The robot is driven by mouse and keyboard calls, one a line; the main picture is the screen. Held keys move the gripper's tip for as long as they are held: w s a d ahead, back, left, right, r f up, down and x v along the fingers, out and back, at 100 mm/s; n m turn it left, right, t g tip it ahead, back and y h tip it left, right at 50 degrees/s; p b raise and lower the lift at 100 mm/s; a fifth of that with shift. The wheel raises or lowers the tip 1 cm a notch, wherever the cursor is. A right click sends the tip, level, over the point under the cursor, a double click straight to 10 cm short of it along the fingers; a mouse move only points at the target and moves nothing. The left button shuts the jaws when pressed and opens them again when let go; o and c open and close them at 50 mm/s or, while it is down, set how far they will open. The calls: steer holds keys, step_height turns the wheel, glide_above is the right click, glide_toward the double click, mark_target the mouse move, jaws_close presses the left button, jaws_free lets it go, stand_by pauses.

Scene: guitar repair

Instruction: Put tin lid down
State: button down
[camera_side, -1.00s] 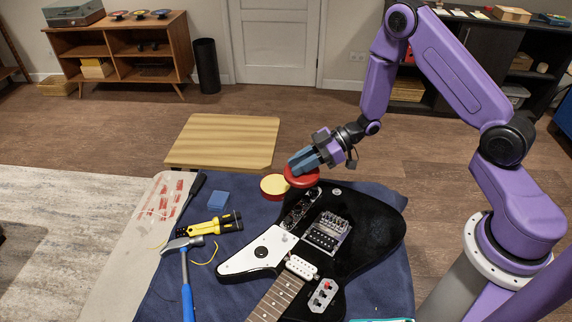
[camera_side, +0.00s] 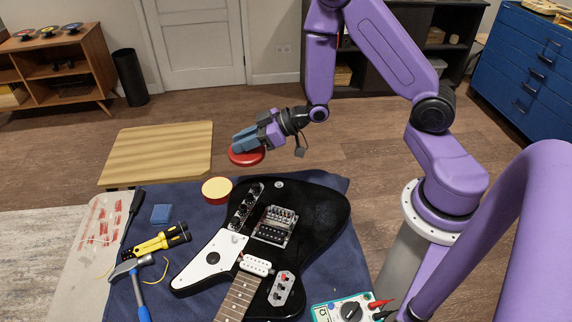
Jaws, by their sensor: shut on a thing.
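My gripper (camera_side: 244,140), with blue fingers, is shut on the red round tin lid (camera_side: 246,157). The lid is roughly level and shows against the floor, just above the back edge of the blue cloth in the picture. The open red tin (camera_side: 217,190), with a pale yellow inside, stands on the cloth below and left of the lid. Lid and tin look apart. How high the lid is held cannot be told from this view. The fingers hide part of the lid's top.
A black guitar (camera_side: 290,215) lies on the blue cloth (camera_side: 330,183) right of the tin. A blue block (camera_side: 161,214), yellow tool (camera_side: 160,241), hammer (camera_side: 132,266) and multimeter (camera_side: 345,309) lie around it. A wooden table (camera_side: 158,152) stands behind at left.

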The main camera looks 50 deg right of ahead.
steer(key=d+r+m+t+h, duration=0.1)
steer(key=m+h, duration=0.1)
steer(key=d+r+m+t+h, duration=0.1)
steer(key=d+m+h, duration=0.1)
steer(key=d+r+m+h, duration=0.1)
steer(key=m+h, duration=0.1)
steer(key=shift+w+d+r+t, duration=0.2)
steer(key=shift+d+t, duration=0.1)
steer(key=shift+t, duration=0.1)
steer(key=shift+s+d+r+m+h, duration=0.2)
steer(key=shift+s+d+m+h, duration=0.05)
steer(key=shift+d+m+h, duration=0.3)
steer(key=shift+s+d+r+m+h, duration=0.15)
steer(key=shift+s+d+m+h, duration=0.1)
steer(key=shift+d+m+h, duration=0.25)
